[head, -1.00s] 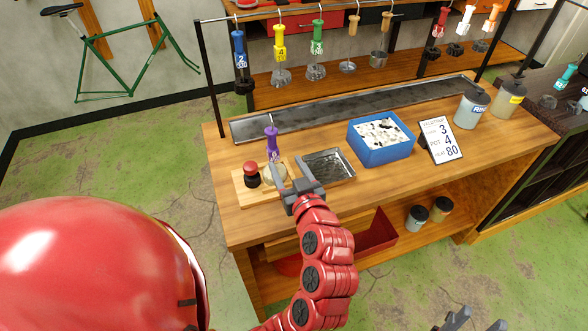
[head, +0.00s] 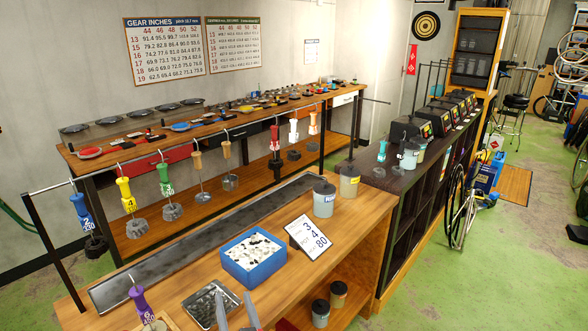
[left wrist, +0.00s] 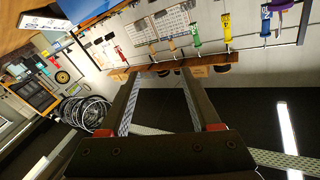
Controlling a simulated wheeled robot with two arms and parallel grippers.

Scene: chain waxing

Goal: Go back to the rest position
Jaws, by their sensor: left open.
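My left gripper (head: 237,312) shows at the bottom edge of the head view, its two fingers pointing up, in front of the bench beside the metal tray (head: 208,303). In the left wrist view, the gripper (left wrist: 159,72) is open, with its fingers apart and nothing between them. That view looks across the room, with hanging tools at its top. My right gripper is not in view. The purple-handled tool (head: 142,303) stands at the bench's near left, cut off by the picture's lower edge.
The wooden bench (head: 352,212) holds a blue box (head: 254,272) of black and white pieces, a number card (head: 307,237) and two lidded jars (head: 324,198). Tools with coloured handles hang from a rail (head: 262,116) above it. Green floor (head: 440,285) is open at the right.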

